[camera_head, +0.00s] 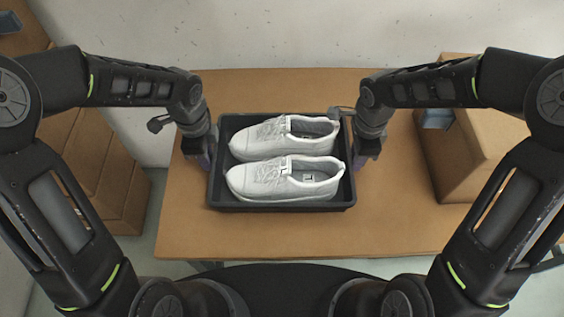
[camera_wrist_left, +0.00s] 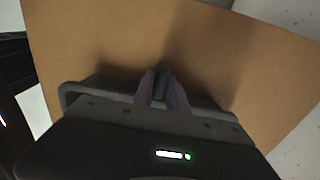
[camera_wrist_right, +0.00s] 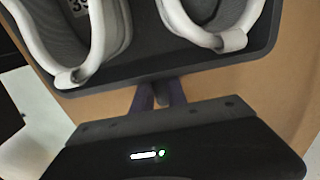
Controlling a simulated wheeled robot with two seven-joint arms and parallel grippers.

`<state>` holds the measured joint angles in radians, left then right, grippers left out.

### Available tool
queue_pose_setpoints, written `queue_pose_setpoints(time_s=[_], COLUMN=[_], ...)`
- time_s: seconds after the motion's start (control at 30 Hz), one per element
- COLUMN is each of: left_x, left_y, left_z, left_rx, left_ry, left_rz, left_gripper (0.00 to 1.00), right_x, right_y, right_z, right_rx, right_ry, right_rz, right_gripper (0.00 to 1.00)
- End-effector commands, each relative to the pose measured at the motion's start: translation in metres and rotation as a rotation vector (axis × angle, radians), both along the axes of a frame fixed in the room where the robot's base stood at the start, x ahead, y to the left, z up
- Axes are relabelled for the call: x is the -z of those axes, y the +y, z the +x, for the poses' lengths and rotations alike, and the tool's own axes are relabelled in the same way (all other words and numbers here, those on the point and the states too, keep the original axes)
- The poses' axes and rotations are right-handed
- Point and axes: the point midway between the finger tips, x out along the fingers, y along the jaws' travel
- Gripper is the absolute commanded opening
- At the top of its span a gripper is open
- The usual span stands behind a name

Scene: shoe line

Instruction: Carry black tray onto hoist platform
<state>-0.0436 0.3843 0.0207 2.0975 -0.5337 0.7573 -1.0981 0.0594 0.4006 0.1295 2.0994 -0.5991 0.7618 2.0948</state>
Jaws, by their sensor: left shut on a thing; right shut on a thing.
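The black tray (camera_head: 282,206) is over the brown table in the middle of the head view, with a pair of white shoes (camera_head: 284,179) lying side by side in it. My left gripper (camera_head: 207,160) is at the tray's left wall, shut on it. In the left wrist view its purple fingers (camera_wrist_left: 162,90) are close together, and the tray is mostly hidden there. My right gripper (camera_head: 360,158) is shut on the tray's right wall. The right wrist view shows its fingers (camera_wrist_right: 154,95) at the tray edge (camera_wrist_right: 190,68). I cannot tell whether the tray touches the table. No hoist platform is recognisable.
The brown table (camera_head: 300,238) has bare room in front of the tray and on both sides. A cardboard box (camera_head: 468,150) stands at the right, with a grey-blue item in its opening. More brown boxes (camera_head: 105,180) stand at the left. A pale wall is behind.

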Motion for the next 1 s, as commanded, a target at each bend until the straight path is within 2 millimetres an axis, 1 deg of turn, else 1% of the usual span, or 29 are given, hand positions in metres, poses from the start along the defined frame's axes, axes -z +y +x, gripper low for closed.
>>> queue_pose_setpoints(time_s=[0.73, 0.87, 1.0], left_x=[-0.002, -0.008, -0.019], left_y=[0.000, 0.000, 0.000], left_z=[0.001, 0.001, 0.001], left_rx=[0.000, 0.000, 0.000], left_ry=[-0.003, -0.003, -0.002], left_rz=[0.000, 0.000, 0.000], left_gripper=[0.00, 0.00, 0.00], right_x=[-0.002, -0.008, -0.019], right_y=[0.000, 0.000, 0.000], right_z=[0.001, 0.001, 0.001], right_rx=[0.000, 0.000, 0.000], right_ry=[-0.003, -0.003, -0.002], right_rz=[0.000, 0.000, 0.000], right_gripper=[0.00, 0.00, 0.00])
